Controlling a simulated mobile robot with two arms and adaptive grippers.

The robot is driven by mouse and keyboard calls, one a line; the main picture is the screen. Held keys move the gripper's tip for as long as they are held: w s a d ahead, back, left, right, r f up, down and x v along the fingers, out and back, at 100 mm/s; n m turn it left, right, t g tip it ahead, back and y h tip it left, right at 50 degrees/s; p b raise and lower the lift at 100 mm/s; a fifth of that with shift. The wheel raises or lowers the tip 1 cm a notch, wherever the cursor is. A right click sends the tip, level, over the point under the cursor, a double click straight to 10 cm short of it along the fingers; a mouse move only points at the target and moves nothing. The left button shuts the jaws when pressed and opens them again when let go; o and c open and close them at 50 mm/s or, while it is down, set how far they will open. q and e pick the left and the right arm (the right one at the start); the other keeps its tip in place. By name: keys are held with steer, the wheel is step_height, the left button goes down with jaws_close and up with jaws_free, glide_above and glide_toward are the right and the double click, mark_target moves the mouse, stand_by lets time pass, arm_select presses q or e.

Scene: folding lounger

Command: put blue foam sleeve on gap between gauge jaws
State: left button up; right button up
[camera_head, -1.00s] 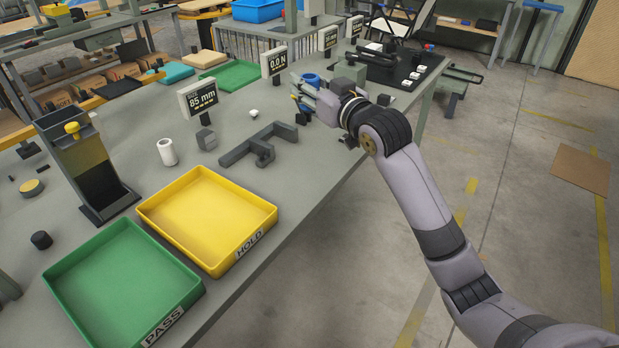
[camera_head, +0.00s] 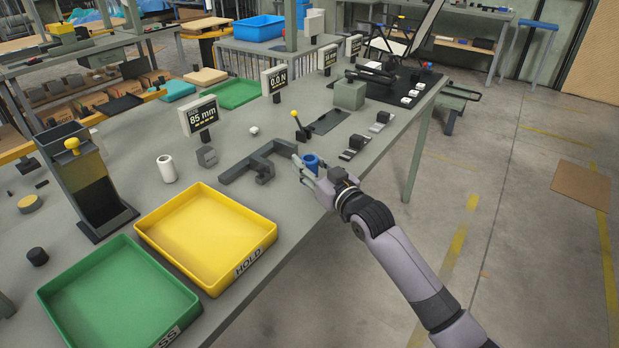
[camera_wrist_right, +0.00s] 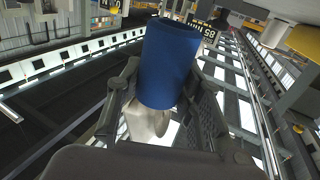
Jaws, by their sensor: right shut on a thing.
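The blue foam sleeve (camera_head: 310,161) is a short blue tube. My right gripper (camera_head: 307,170) is shut on it and holds it by the right end of the grey gauge. In the right wrist view the sleeve (camera_wrist_right: 168,65) stands between the two fingers of the right gripper (camera_wrist_right: 160,100). The gauge (camera_head: 240,171) is a dark grey frame lying on the bench, with jaws (camera_head: 264,172) pointing toward the bench's front edge. The sleeve appears just right of the gauge; I cannot tell its height above the bench. My left gripper is not in view.
A yellow HOLD tray (camera_head: 205,230) and a green PASS tray (camera_head: 115,300) lie in front of the gauge. A small yellow-knobbed lever (camera_head: 298,125) stands to the right.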

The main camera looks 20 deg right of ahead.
step_height(320, 180, down, 4)
steer(key=shift+r+p, duration=0.25)
steer(key=shift+p, duration=0.05)
steer(key=shift+f, duration=0.15)
steer(key=shift+f, duration=0.2)
steer(key=o, duration=0.9)
steer(key=shift+o, duration=0.2)
